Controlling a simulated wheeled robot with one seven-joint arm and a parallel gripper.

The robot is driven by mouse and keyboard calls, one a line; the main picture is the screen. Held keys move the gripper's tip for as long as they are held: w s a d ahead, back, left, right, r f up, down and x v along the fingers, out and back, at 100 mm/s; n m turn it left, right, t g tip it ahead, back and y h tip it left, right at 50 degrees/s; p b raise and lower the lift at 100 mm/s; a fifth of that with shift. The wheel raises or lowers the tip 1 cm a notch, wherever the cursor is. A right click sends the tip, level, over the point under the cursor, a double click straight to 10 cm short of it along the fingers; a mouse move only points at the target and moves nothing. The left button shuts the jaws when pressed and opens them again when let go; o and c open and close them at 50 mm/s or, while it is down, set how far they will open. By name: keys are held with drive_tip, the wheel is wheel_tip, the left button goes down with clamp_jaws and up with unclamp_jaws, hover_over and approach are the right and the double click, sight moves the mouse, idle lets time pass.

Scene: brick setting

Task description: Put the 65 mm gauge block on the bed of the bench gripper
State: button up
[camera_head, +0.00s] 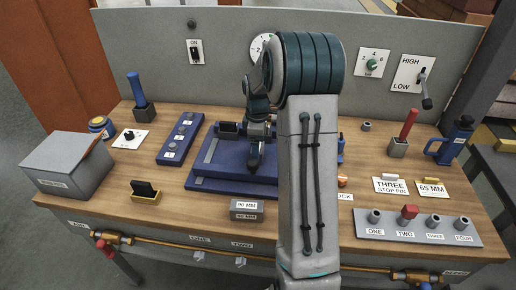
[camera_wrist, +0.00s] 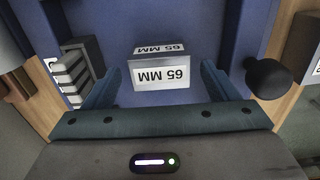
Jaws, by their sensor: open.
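The 65 mm gauge block (camera_wrist: 161,72), a pale block with "65 MM" printed on its faces, appears to rest on the blue bed of the bench gripper (camera_wrist: 225,30). My gripper (camera_wrist: 161,67) is open, with one finger on each side of the block and a visible gap to both. In the head view the bench gripper's blue bed (camera_head: 235,188) lies mid-bench, partly hidden by my arm. My gripper (camera_head: 254,155) is low over it there, and the block cannot be made out.
A dark jaw and grey ribbed part (camera_wrist: 72,72) are left of my fingers, a black knob (camera_wrist: 268,78) right. A 90 mm block (camera_head: 246,210) stands in front of the bed. A "65 MM" label (camera_head: 431,188) and a plate with several sockets (camera_head: 460,238) are at right.

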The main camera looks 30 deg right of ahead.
wheel_tip(320, 180, up, 9)
drive_tip(key=s+a+r+m+t, duration=0.1)
drive_tip(key=s+a+r+m, duration=0.4)
drive_tip(key=s+a, duration=0.45)
drive_tip(key=s+a+f+m+t, duration=0.1)
drive_tip(key=s+a+m, duration=0.2)
drive_tip(key=s, duration=0.5)
drive_tip(key=s+a+f+m+t, duration=0.1)
drive_tip(key=s+a+m, duration=0.2)
drive_tip(key=s, duration=0.5)
drive_tip(key=shift+a+f, duration=0.15)
drive_tip(key=shift+f, duration=0.15)
